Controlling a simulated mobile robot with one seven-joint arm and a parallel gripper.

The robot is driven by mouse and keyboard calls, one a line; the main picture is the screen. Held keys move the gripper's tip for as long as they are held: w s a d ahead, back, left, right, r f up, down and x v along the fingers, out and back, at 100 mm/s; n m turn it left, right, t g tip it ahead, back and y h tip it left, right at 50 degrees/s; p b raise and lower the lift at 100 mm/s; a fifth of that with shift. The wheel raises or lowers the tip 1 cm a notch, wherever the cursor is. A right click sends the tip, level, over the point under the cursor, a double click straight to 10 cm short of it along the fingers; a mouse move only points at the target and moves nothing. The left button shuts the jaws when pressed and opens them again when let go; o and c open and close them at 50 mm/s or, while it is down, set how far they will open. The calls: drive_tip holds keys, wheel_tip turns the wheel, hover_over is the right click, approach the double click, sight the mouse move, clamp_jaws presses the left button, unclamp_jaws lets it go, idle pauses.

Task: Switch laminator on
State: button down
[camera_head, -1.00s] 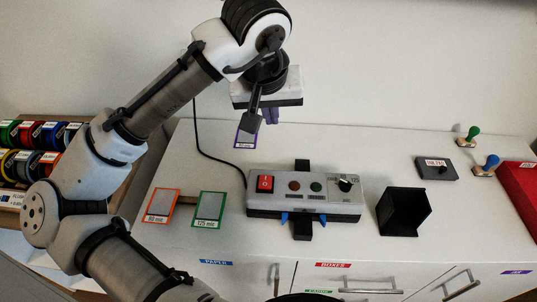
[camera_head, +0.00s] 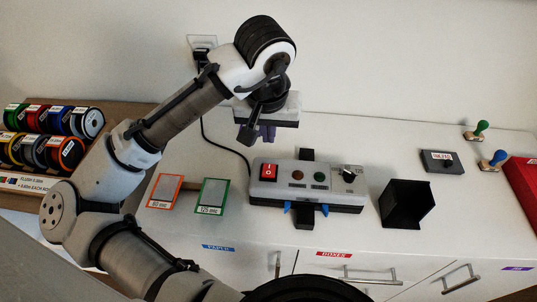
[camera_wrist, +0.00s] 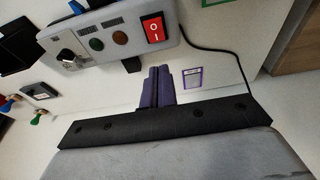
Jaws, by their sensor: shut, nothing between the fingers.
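The laminator (camera_head: 308,187) is a grey box on the white counter, with a red rocker switch (camera_head: 268,172) at its left end, a brown and a green round button or lamp, and a black knob (camera_head: 348,174) at its right. In the wrist view the red switch (camera_wrist: 154,29) shows I and O marks; which side is pressed I cannot tell. My gripper (camera_head: 266,133) is above the counter, behind the laminator's left part. In the wrist view its purple fingers (camera_wrist: 158,84) are together and empty, apart from the switch and pointing towards it.
An orange-framed card (camera_head: 166,190) and a green-framed card (camera_head: 211,196) lie left of the laminator. A black open bin (camera_head: 406,204) stands to its right. A black cable (camera_head: 222,148) runs from the laminator to a wall socket. Spools (camera_head: 60,135) sit far left.

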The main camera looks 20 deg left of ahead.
hover_over(269, 164)
drive_tip(key=f, duration=0.4)
drive_tip(key=s+f, duration=0.1)
drive_tip(key=f, duration=0.1)
drive_tip(key=shift+f+p, duration=0.15)
drive_tip(key=shift+p, duration=0.15)
drive_tip(key=shift+d+f, duration=0.15)
drive_tip(key=shift+f, duration=0.75)
